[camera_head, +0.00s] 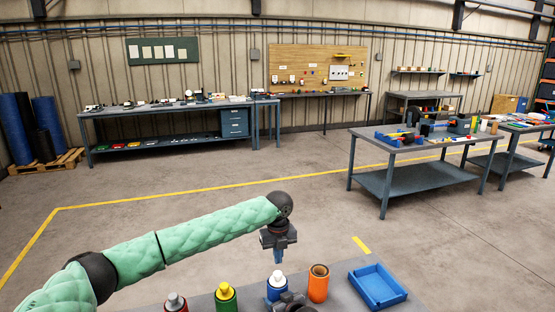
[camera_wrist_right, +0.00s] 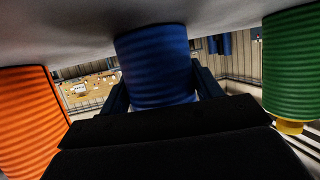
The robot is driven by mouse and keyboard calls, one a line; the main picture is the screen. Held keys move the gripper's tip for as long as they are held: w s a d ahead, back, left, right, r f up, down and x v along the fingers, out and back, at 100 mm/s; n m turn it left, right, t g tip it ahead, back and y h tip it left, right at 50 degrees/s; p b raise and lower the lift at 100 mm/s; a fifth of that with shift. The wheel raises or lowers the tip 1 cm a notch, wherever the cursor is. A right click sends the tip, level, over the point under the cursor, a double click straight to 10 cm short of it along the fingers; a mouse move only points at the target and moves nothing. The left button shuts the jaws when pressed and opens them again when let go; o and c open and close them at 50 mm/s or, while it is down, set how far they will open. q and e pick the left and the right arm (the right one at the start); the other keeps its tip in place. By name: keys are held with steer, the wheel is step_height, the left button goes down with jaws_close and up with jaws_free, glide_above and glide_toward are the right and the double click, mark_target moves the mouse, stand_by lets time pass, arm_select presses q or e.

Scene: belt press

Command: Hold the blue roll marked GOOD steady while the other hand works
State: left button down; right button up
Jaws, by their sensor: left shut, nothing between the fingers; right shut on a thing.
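The blue roll (camera_head: 277,292) stands upright on the near grey table, with a white top; no GOOD mark is readable. It fills the middle of the right wrist view (camera_wrist_right: 156,65). My right gripper (camera_head: 290,303) is shut on it from the near side, with a finger on each side in the wrist view (camera_wrist_right: 158,88). The table hangs at the top of that view. My left gripper (camera_head: 278,260) points down just above the roll's white top. It is shut and empty, and I cannot tell how wide the gap is.
An orange roll (camera_head: 318,284) stands close right of the blue one, and a green roll (camera_head: 226,301) with a yellow top stands to its left. A red roll (camera_head: 176,303) is farther left. A blue tray (camera_head: 399,297) lies at the right. Workbenches (camera_head: 400,178) stand well beyond.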

steer(key=o, duration=1.4)
steer(key=shift+c, duration=0.2)
